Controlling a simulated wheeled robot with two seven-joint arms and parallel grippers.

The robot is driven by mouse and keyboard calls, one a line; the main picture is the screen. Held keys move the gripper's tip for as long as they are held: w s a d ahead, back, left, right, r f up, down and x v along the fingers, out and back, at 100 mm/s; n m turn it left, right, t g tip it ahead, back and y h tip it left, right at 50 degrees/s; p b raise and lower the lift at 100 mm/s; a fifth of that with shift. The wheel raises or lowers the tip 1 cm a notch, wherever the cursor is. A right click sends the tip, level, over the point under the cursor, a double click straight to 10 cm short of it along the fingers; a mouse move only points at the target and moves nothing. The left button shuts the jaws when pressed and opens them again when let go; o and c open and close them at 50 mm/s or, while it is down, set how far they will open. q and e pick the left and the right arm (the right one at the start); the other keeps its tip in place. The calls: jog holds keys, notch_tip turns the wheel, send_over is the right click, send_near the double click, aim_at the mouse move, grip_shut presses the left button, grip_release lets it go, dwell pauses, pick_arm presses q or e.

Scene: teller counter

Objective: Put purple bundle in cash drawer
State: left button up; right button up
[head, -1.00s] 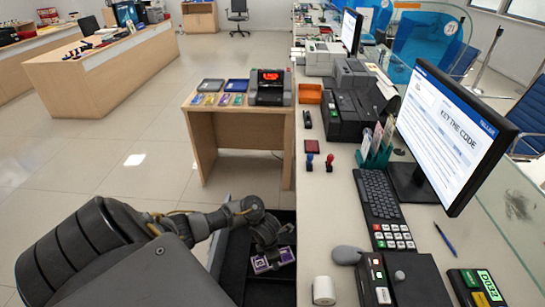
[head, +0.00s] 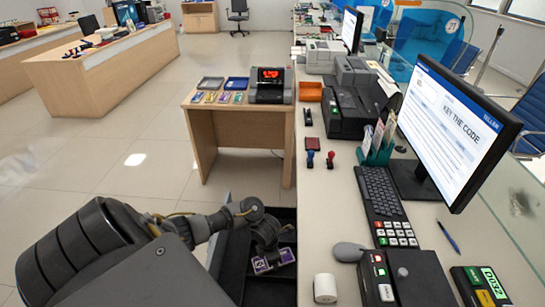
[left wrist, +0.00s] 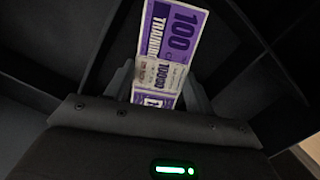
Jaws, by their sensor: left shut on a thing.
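The purple bundle (left wrist: 171,40) is a stack of purple and white notes with a paper band, marked 100. In the left wrist view it stands out between the two fingers of my left gripper (left wrist: 160,92), which is shut on it. In the head view the purple bundle (head: 273,260) and my left gripper (head: 268,240) are inside the open black cash drawer (head: 232,262), under the counter edge. Dark drawer dividers (left wrist: 112,35) show around the bundle in the wrist view. I cannot tell if the bundle touches the drawer floor. My right gripper is not in view.
The counter (head: 335,205) at the right carries a keyboard (head: 380,190), a monitor (head: 445,125), a mouse, stamps and a paper roll (head: 325,288).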

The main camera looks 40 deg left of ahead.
pick_arm(q)
jog(key=shift+f+b, duration=0.4)
jog(key=shift+f, duration=0.05)
jog(key=o, duration=1.2)
jog(key=shift+c, duration=0.2)
jog(key=shift+r, duration=0.1)
notch_tip(320, 180, up, 11)
jog(key=s+p, duration=0.1)
jog(key=p, duration=0.1)
jog(key=shift+a+f+p, duration=0.2)
jog(key=shift+a+p, duration=0.1)
jog(key=shift+s, duration=0.15)
